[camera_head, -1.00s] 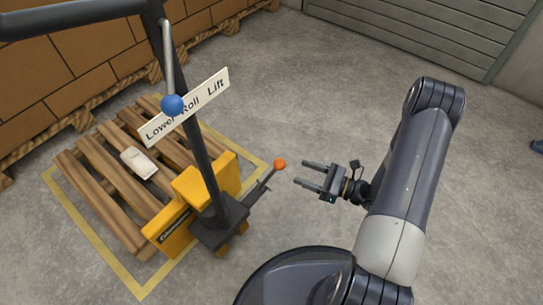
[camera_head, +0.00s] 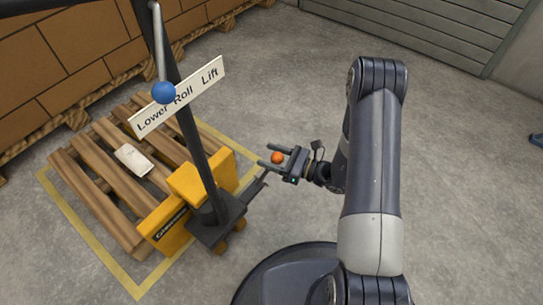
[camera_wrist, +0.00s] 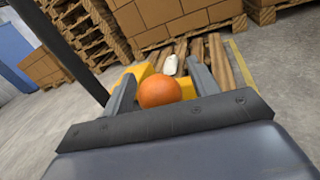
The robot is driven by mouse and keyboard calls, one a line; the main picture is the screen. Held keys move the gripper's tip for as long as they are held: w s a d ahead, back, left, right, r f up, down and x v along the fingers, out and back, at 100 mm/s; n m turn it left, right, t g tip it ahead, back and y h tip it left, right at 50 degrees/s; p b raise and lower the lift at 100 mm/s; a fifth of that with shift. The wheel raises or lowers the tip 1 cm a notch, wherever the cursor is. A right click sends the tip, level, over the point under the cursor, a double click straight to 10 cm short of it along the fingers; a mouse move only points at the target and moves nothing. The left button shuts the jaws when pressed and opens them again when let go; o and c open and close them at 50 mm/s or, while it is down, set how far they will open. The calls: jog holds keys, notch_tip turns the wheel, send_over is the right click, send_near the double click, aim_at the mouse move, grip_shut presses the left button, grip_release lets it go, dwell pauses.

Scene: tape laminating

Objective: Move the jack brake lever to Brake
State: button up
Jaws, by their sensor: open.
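The jack brake lever ends in an orange ball knob (camera_head: 277,158) at the right side of the yellow pallet jack (camera_head: 203,177). My gripper (camera_head: 270,155) is open, and in the head view its two fingers reach left on either side of the knob. In the wrist view the orange knob (camera_wrist: 159,91) sits between the two grey fingers, near the gripper's base. I cannot tell whether either finger touches it. No Brake mark is readable.
A wooden pallet (camera_head: 88,180) with a small white item (camera_head: 132,159) lies beyond the jack. The dark handle column (camera_head: 185,115) carries a blue knob (camera_head: 163,93) and a Lower Roll Lift sign (camera_head: 207,88). Boxes stand at upper left.

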grip_shut()
dwell(0.6)
